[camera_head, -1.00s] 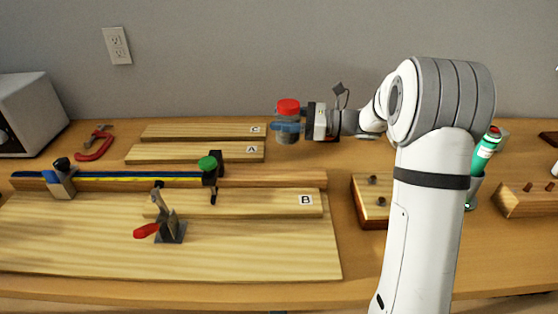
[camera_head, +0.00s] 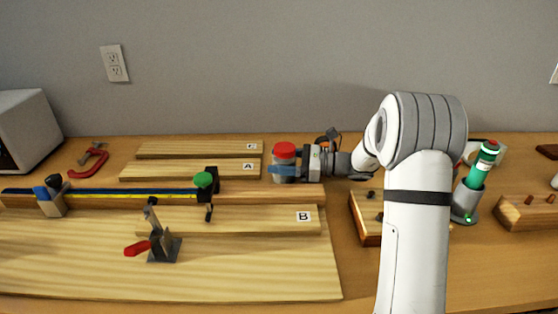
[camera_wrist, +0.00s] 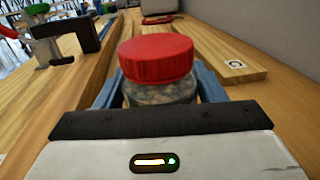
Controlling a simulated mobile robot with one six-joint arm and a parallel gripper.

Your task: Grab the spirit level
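I cannot pick out a spirit level for certain. A long thin blue-and-yellow bar (camera_head: 130,194) lies across the wooden boards on the left, between a blue-jawed block and a black clamp with a green knob. My gripper (camera_head: 279,172) is at the back of the bench, right of the boards and away from this bar. Its blue fingers are shut on a grey jar with a red lid (camera_head: 284,150). The wrist view shows the jar (camera_wrist: 158,62) upright between both fingers. Whether its base touches the bench is hidden.
Boards A (camera_head: 190,170), B (camera_head: 240,219) and C (camera_head: 200,149) lie flat. A toggle clamp with a red handle (camera_head: 137,248) stands in front. A red C-clamp (camera_head: 92,162) is at back left. A green bottle (camera_head: 483,164) stands in a grey holder (camera_head: 466,204) on the right.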

